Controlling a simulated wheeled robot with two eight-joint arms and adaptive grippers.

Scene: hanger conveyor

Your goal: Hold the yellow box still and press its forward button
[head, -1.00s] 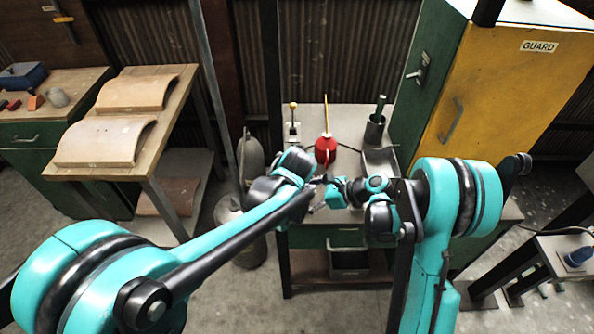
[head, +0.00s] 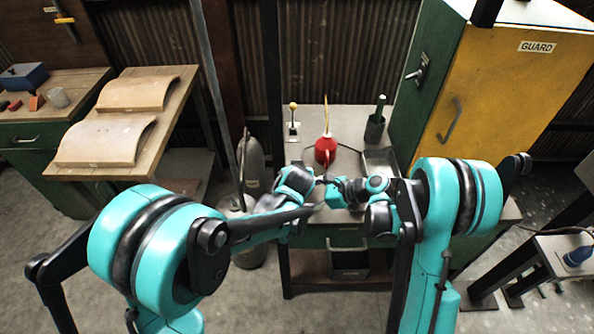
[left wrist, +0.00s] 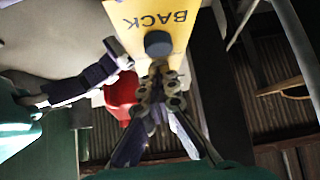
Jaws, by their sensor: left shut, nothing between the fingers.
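The yellow box (left wrist: 185,15) shows in the left wrist view with "BACK" printed upside down on its face. A dark round button (left wrist: 158,44) sits below that word; no forward label is visible. My left gripper (left wrist: 160,68) is shut and empty, its tips at the box face just below this button; I cannot tell whether they touch it. My right gripper (left wrist: 122,55) comes in from the left and its fingers close on the box's edge. In the head view my left gripper (head: 318,181) and right gripper (head: 334,190) meet over the bench, and the box is hardly visible.
A yellow and green cabinet (head: 510,85) stands at the right. A table (head: 165,120) with curved panels is at the left.

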